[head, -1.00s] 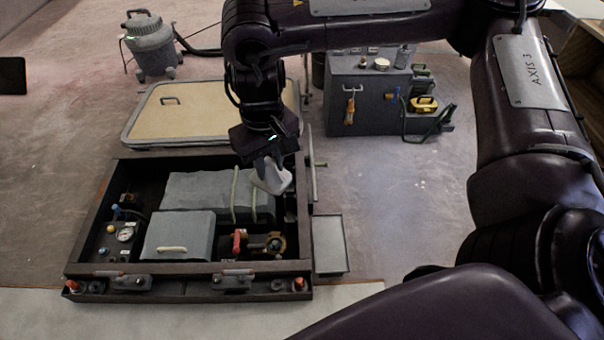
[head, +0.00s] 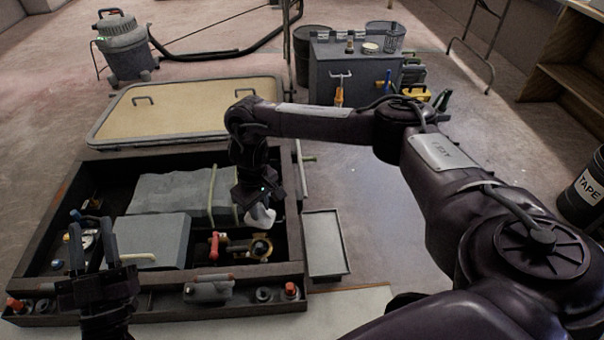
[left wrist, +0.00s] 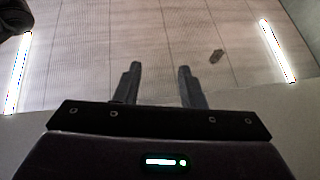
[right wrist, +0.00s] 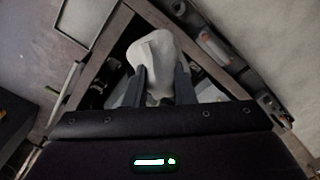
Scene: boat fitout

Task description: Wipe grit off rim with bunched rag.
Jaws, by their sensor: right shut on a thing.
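A bunched white rag (head: 260,217) is held in my right gripper (head: 254,204), over the right part of the open hatch well. In the right wrist view the rag (right wrist: 157,58) sits between the two fingers (right wrist: 155,85), with its bulk beyond their tips. The dark rim (head: 294,220) frames the well; the rag is just inside its right side, and I cannot tell whether they touch. Grit on the rim is too small to make out. My left gripper (head: 93,240) is over the front left of the well. In the left wrist view its fingers (left wrist: 160,80) are apart and empty.
The well holds grey boxes (head: 163,235), a red-handled valve (head: 214,246) and a gauge at the left. A grey tray (head: 324,243) lies right of the rim. The hatch lid (head: 190,110) lies behind. A vacuum (head: 124,45) and a grey cabinet (head: 350,75) stand farther back.

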